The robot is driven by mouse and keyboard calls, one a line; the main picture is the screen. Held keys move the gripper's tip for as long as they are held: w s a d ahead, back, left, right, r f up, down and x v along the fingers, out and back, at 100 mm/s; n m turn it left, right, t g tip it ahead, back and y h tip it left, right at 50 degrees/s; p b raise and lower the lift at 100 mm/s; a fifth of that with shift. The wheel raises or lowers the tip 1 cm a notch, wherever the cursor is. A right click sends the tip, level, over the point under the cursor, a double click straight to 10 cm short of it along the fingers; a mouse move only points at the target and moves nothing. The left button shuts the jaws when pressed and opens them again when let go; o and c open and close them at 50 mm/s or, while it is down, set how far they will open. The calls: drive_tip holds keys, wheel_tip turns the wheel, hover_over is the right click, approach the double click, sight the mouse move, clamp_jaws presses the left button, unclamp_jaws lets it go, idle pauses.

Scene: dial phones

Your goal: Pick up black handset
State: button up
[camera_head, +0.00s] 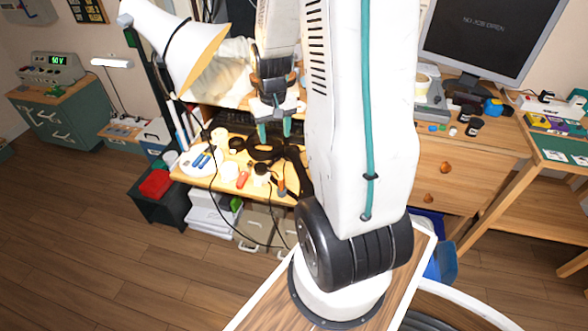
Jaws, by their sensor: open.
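My gripper (275,130) points down over the wooden desk, its two teal fingertips apart with nothing seen between them. A black curved shape that looks like the black handset (262,153) lies on the desk just below the fingertips in the picture. It merges with other black parts to its right, so its exact outline is unclear. I cannot tell how high the fingertips are above it. My white arm hides the desk to the right.
A white lamp (178,45) leans over the desk's left side. A white plate (199,161), a red item (243,179) and small jars crowd the desk's front left. A black cable hangs off the front. A monitor (490,38) stands on the right.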

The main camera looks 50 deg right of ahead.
drive_tip(key=m, duration=0.2)
hover_over(300, 167)
drive_tip(key=f, duration=1)
drive_tip(key=shift+w+a+f, duration=0.25)
drive_tip(key=shift+a+f, duration=0.05)
drive_tip(key=shift+f, duration=0.05)
drive_tip(key=f, duration=0.2)
drive_tip(key=shift+s+d+f, duration=0.15)
drive_tip(key=shift+d+f, duration=0.1)
drive_tip(key=shift+f, duration=0.15)
wheel_tip(300, 167, down, 6)
drive_tip(key=shift+d+r, duration=0.1)
clamp_jaws()
